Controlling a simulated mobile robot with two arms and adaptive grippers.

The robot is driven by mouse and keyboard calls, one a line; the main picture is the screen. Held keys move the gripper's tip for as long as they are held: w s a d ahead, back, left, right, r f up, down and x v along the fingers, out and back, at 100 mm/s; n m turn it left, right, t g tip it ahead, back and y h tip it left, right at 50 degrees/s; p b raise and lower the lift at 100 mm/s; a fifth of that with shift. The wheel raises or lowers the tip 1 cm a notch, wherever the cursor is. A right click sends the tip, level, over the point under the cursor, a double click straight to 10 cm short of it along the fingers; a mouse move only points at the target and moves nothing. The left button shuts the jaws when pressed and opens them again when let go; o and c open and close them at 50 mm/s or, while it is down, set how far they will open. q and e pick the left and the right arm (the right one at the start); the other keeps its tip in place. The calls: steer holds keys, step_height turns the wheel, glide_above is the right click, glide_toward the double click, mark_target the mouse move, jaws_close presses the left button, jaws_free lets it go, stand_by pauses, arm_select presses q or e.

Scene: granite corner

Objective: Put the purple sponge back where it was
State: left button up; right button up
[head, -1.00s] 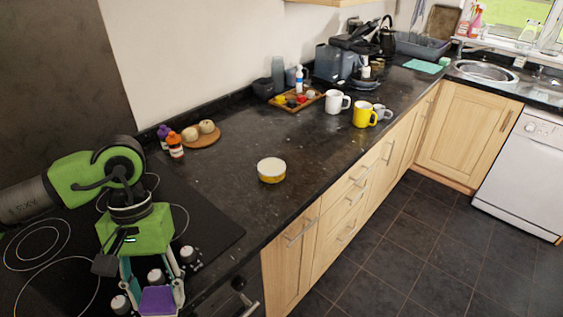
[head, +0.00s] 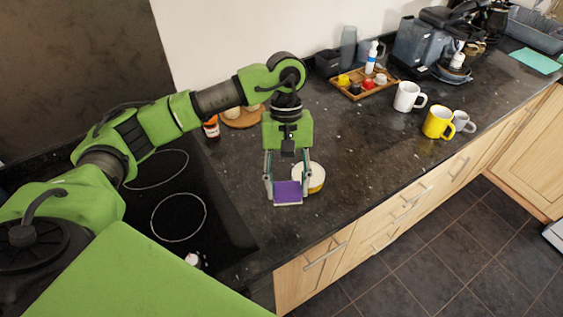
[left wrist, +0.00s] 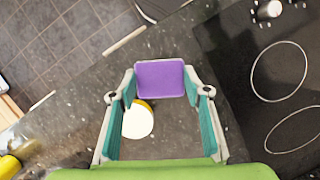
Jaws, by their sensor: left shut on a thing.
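The purple sponge (head: 287,191) is held between the fingertips of my left gripper (head: 286,190), above the dark granite counter near its front edge. In the left wrist view the sponge (left wrist: 160,78) spans the gap between both fingers. A round tub with a white lid and yellow side (head: 316,177) stands on the counter just behind and right of the gripper, partly hidden by a finger. In the left wrist view the tub (left wrist: 138,120) shows below the sponge, between the fingers. My right gripper is not in view.
The black hob (head: 190,215) lies left of the gripper. An orange bottle (head: 211,128) and a round wooden board (head: 243,117) are behind it. A white mug (head: 408,97), a yellow mug (head: 437,123) and a wooden tray (head: 365,85) stand farther right. Counter between tub and mugs is clear.

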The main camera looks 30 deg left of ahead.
mark_target(278, 182)
arm_select(q)
steer(key=a+n+p, duration=0.1)
steer(key=a+n, duration=0.1)
steer(key=n, duration=0.1)
steer(key=shift+a+t+h+p, duration=0.3)
steer(key=shift+a+t+p, duration=0.05)
steer(key=shift+t, duration=0.05)
steer(key=shift+w+a+f+n, duration=0.15)
steer(key=shift+f+n, duration=0.05)
steer(key=shift+n, duration=0.1)
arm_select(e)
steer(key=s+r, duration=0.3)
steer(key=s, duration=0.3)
arm_select(q)
steer(key=shift+w+f, duration=0.25)
step_height(278, 182, down, 8)
steer(key=b, duration=0.4)
steer(key=shift+f, duration=0.25)
steer(key=shift+f+b, duration=0.3)
steer(key=shift+b, duration=0.05)
steer(key=shift+f, duration=0.15)
steer(key=shift+w, duration=0.1)
steer(key=o, duration=2)
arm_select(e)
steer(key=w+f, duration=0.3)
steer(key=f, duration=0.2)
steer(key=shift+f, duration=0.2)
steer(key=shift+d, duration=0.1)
